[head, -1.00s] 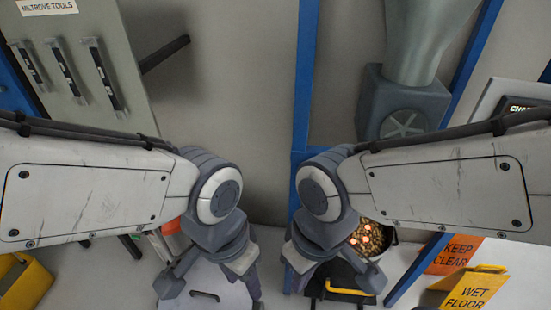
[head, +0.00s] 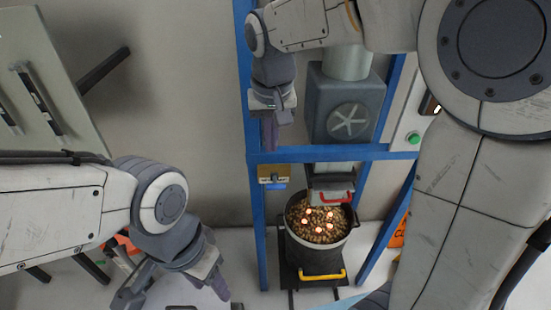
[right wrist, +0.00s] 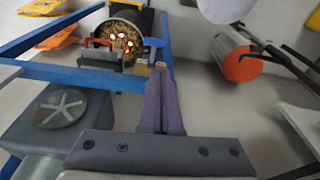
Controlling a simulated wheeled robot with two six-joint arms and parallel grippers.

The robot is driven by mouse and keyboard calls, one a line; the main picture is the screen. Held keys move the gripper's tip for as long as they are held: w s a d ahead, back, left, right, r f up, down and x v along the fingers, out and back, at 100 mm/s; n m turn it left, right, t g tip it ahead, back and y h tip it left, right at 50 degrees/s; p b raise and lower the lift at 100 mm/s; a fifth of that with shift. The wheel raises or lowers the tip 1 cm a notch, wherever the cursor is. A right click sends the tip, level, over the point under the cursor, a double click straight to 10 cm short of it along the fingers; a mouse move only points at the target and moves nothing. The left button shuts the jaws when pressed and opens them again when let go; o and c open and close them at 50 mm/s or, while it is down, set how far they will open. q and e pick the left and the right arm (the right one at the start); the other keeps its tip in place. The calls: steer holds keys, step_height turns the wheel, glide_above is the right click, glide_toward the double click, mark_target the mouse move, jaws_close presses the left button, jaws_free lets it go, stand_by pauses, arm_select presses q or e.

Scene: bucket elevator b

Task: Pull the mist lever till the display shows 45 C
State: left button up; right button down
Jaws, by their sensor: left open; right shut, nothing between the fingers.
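A small labelled bracket (head: 274,173) with a blue part (head: 276,185) below it sits on the blue frame; it may be the mist lever, but I cannot read its label. The blue part also shows in the right wrist view (right wrist: 154,42). My right gripper (head: 270,146) is shut and empty, pointing down just above the bracket and apart from it. Its closed fingers also show in the right wrist view (right wrist: 160,90). A dark screen edge (head: 430,104) shows beside my right arm, which hides most of it; no temperature reads. My left gripper (head: 178,288) is open and empty at lower left.
A black bucket (head: 318,262) of brown pellets with glowing bits stands inside the blue frame (head: 257,210). A chute with a red handle (head: 335,198) hangs over it. A fan box (head: 345,115) is above. A grey cabinet (head: 45,80) with handles stands left.

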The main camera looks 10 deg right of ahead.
steer(key=shift+w+d+r+m, duration=0.25)
steer(key=shift+w+d, duration=0.2)
steer(key=shift+w+d+r+m, duration=0.25)
steer(key=shift+w+d, duration=0.15)
steer(key=shift+w, duration=0.05)
steer(key=p, duration=0.1)
glide_above(277, 184)
steer(key=w, duration=0.2)
steer(key=f, duration=0.9)
steer(key=shift+s+d, duration=0.15)
steer(key=shift+s, duration=0.1)
steer(key=f, duration=0.1)
steer(key=s+f, duration=0.1)
steer(key=f+p, duration=0.1)
steer(key=shift+s+f, duration=0.1)
steer(key=shift+s, duration=0.15)
steer(key=shift+s+a+f, duration=0.2)
steer(key=shift+s+f, duration=0.1)
steer(key=shift+f, duration=0.15)
